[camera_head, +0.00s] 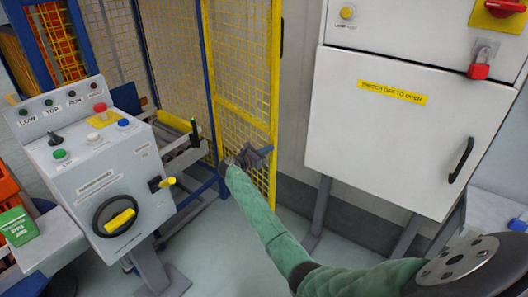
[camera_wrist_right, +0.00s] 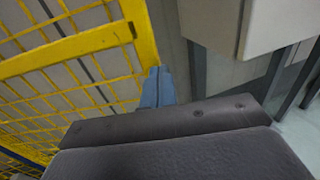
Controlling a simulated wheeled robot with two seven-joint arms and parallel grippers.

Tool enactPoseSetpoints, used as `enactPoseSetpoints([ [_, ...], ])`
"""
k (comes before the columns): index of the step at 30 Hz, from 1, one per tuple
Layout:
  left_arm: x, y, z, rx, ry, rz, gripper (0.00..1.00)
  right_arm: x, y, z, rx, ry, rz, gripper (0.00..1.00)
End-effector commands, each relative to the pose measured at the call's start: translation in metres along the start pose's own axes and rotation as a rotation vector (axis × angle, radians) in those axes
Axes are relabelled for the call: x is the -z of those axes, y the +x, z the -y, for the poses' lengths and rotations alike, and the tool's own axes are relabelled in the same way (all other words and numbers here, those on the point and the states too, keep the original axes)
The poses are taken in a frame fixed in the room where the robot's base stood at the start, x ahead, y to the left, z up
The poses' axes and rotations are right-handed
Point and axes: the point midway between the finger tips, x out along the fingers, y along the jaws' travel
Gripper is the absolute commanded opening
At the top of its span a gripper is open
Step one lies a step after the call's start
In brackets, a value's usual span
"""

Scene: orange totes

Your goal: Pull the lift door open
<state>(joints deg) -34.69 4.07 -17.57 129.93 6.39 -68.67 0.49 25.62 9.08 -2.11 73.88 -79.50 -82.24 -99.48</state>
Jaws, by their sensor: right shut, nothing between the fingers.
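The lift door (camera_head: 276,95) is a yellow frame with yellow wire mesh, standing beside a blue post. Whether it stands ajar is hard to tell. My right gripper (camera_head: 256,157), on the green-sleeved arm, is at the lower part of the door's right upright. It is shut with nothing held. In the right wrist view, the yellow door frame (camera_wrist_right: 139,30) runs down at the left, close to the blue-grey fingers (camera_wrist_right: 157,87). Whether they touch it is unclear. My left gripper is not in view.
A grey control console (camera_head: 95,165) with buttons and a black handwheel stands at the left. A white cabinet (camera_head: 385,150) with a black handle stands at the right. Open grey floor (camera_head: 235,250) shows between console and cabinet.

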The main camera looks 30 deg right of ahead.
Motion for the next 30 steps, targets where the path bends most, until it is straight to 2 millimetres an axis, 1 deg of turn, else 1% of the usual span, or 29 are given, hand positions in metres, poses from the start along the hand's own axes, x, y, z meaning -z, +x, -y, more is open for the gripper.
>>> enactPoseSetpoints([
  [8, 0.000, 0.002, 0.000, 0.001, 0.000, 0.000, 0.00, 0.000, 0.000, 0.000, 0.000, 0.000, 0.000, 0.00],
  [11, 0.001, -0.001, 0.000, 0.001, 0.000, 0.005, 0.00, -0.001, 0.007, 0.001, -0.010, -0.001, 0.001, 0.00],
  [12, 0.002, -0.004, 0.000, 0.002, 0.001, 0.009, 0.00, -0.002, 0.013, 0.001, -0.020, -0.001, 0.002, 0.00],
  [13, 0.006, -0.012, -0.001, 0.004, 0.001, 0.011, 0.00, -0.002, 0.019, 0.001, -0.031, -0.001, 0.002, 0.00],
  [15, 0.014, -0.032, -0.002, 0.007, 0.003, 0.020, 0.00, -0.003, 0.035, 0.002, -0.059, -0.002, 0.004, 0.00],
  [19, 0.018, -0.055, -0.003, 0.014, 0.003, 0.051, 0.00, -0.002, 0.068, 0.002, -0.123, -0.003, 0.004, 0.00],
  [21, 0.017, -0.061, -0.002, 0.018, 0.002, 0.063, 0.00, -0.001, 0.085, 0.000, -0.156, -0.003, 0.004, 0.00],
  [24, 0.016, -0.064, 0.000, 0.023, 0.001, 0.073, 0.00, -0.001, 0.105, -0.003, -0.199, -0.002, 0.004, 0.00],
  [27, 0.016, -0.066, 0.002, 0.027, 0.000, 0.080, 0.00, -0.001, 0.120, -0.004, -0.228, -0.002, 0.003, 0.00],
  [30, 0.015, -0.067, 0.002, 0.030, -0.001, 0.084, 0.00, 0.000, 0.128, -0.005, -0.246, 0.000, 0.000, 0.00],
])
